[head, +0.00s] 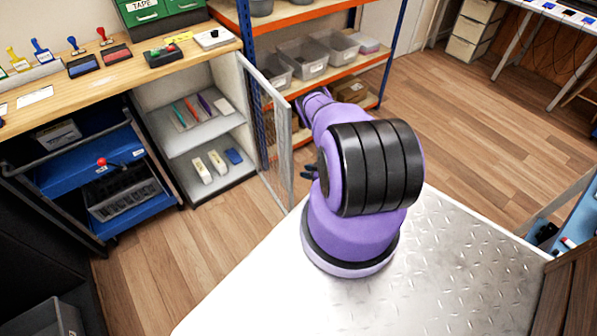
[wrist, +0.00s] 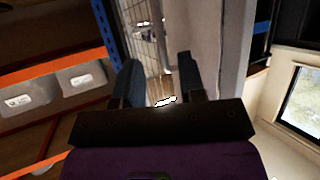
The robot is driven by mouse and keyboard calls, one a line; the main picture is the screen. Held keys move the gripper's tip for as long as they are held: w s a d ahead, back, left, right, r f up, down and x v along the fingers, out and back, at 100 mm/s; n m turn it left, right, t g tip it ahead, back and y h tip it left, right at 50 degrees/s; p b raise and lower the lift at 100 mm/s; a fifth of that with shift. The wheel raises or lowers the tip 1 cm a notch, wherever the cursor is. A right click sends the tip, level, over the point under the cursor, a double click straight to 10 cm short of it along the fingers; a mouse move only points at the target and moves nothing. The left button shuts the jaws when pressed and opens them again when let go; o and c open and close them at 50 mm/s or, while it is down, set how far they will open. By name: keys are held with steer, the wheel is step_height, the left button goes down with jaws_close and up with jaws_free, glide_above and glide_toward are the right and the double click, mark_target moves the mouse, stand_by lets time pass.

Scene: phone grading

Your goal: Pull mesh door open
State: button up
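The mesh door (head: 265,120) has a pale frame and stands swung out from the right side of the pale cabinet (head: 180,190). The cabinet's front is uncovered and its two shelves show. My gripper (head: 311,173) is mostly hidden behind my arm in the head view; dark finger parts show just right of the door's free edge. In the wrist view my gripper (wrist: 160,82) has its two dark fingers apart, with a gap between them. Mesh (wrist: 142,30) and pale frame show beyond and between the fingers. I cannot tell whether a finger touches the door.
An orange and blue rack (head: 330,78) with grey bins stands behind the door and my arm. A wooden bench (head: 130,62) with stamps is above the cabinet. A blue cart (head: 90,185) stands left of it. Bare floor (head: 235,215) lies before the cabinet.

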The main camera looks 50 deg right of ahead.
steer(key=shift+v, duration=1.4)
